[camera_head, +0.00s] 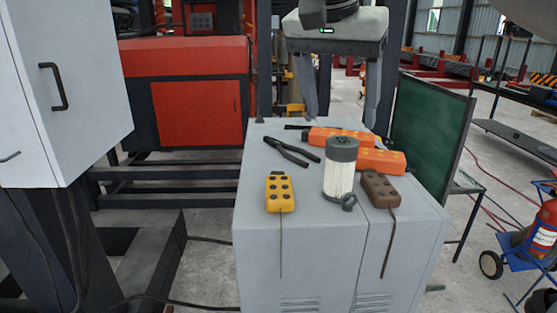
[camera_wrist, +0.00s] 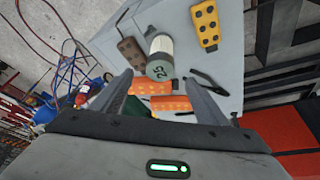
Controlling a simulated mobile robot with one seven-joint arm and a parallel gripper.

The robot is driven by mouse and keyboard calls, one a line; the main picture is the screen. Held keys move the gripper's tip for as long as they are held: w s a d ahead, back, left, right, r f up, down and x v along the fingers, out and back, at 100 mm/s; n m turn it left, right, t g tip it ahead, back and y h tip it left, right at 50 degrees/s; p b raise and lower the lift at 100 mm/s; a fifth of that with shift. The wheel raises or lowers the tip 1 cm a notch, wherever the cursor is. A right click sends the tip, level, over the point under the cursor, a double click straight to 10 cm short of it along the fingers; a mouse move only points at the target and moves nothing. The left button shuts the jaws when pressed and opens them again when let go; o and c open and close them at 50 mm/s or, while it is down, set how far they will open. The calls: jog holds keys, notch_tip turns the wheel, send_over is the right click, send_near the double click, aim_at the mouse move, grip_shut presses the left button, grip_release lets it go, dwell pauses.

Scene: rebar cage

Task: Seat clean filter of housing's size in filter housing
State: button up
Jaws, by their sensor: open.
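A white pleated filter cartridge (camera_head: 340,181) with a dark grey cap stands upright on a grey cabinet top (camera_head: 258,160). A small dark grey loop lies at its base. My gripper (camera_head: 341,120) is open and empty, pointing down above the back of the cabinet, behind the filter in the head view. In the wrist view my gripper (camera_wrist: 160,80) has its fingers spread wide. I cannot make out a filter housing in either view.
Two orange bars (camera_head: 381,160) lie behind the filter. A yellow pendant (camera_head: 279,192), a brown pendant (camera_head: 381,188) and dark pliers (camera_head: 291,150) lie around it. A green panel (camera_head: 425,126) stands at the right edge. A white cabinet (camera_head: 75,85) stands at left.

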aim_at(343, 160)
jog(key=b+x, duration=0.1)
jog(key=x, duration=1.2)
jog(key=shift+w+d, duration=0.1)
jog(key=shift+w, duration=0.1)
jog(key=c, duration=1.4)
